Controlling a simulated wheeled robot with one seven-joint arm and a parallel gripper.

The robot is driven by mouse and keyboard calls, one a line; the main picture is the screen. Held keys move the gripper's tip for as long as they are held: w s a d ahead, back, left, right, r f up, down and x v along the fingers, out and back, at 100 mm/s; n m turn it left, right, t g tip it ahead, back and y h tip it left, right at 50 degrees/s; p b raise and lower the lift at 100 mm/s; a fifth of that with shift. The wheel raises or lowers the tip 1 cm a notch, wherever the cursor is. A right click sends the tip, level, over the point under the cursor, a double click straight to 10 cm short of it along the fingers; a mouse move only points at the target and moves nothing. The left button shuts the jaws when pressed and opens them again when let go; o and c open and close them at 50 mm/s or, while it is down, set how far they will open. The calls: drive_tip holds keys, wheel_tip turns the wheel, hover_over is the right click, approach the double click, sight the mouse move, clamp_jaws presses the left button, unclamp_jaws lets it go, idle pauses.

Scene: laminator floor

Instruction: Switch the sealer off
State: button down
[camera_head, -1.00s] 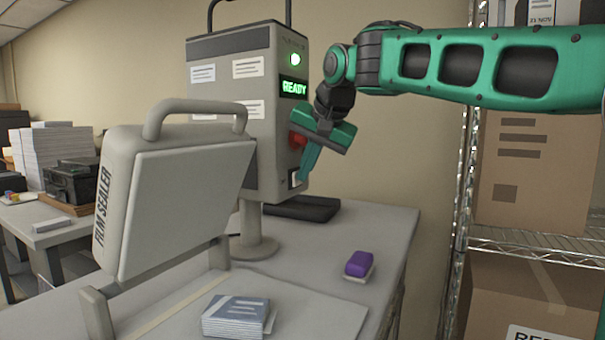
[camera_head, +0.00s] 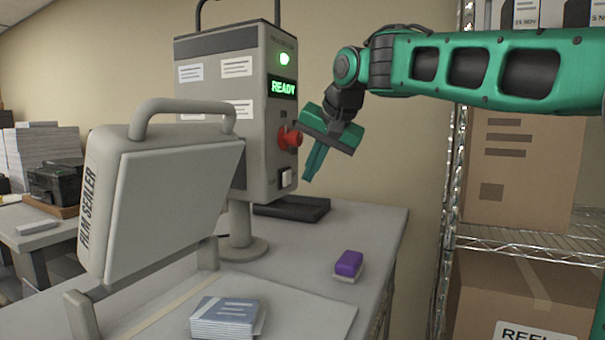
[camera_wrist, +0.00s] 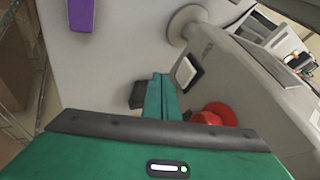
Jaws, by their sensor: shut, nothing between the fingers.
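The film sealer (camera_head: 165,190) stands on the table with its lid raised. Its grey control box (camera_head: 218,150) rises behind it on a post. A green lamp (camera_head: 284,59) is lit, and the green READY display (camera_head: 283,88) is lit. A red knob (camera_head: 289,138) sticks out of the box's right face. Below it is a white rocker switch (camera_head: 286,178), also visible in the wrist view (camera_wrist: 187,72). My gripper (camera_head: 310,176) is shut and empty, its fingertips just right of the switch and apart from it in the head view. The fingers also show in the wrist view (camera_wrist: 160,82).
A purple-topped block (camera_head: 348,264) and a stack of blue-grey cards (camera_head: 226,317) lie on the table (camera_head: 375,225). A dark flat tray (camera_head: 292,208) lies behind the post. A wire shelf (camera_head: 530,246) with cartons stands at the right.

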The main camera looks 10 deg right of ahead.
sight(287, 178)
drive_tip(key=d+v, duration=0.1)
drive_tip(key=v, duration=0.9)
drive_tip(key=shift+s, duration=0.25)
drive_tip(key=shift+r, duration=0.1)
drive_tip(key=shift+s+r+n+y, duration=0.1)
drive_tip(key=shift+s+n+y, duration=0.3)
drive_tip(key=shift+n, duration=0.2)
drive_tip(key=w+a+f, duration=0.5)
drive_tip(key=w+f, duration=0.2)
drive_tip(key=f, duration=0.1)
drive_tip(key=shift+w+a, duration=0.3)
drive_tip(key=shift+a, duration=0.05)
drive_tip(key=shift+d, duration=0.1)
